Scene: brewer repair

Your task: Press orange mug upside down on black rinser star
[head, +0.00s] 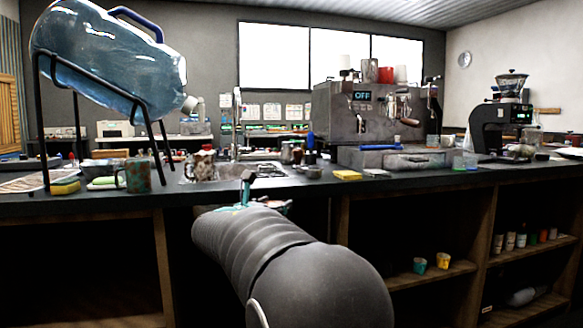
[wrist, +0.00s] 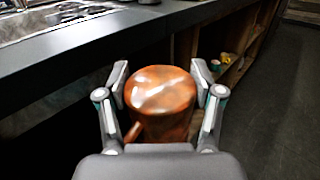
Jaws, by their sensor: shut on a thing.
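The orange mug (wrist: 163,95) is in the middle of the wrist view, with a smooth closed end facing the camera and part of its handle (wrist: 133,131) at its lower left. My gripper (wrist: 161,76) is shut on it, one finger on each side. The mug is held apart from the dark counter (wrist: 95,45), beside its front edge. In the head view my arm covers most of the gripper, and I cannot make out the mug there. I cannot make out the black rinser star in either view.
The sink (wrist: 50,24) is set in the counter. A patterned mug (head: 138,176), yellow sponge (head: 66,187) and water jug on a rack (head: 105,60) stand left. The espresso machine (head: 352,125) and grinder (head: 497,128) stand right. Open shelves (head: 445,271) are below.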

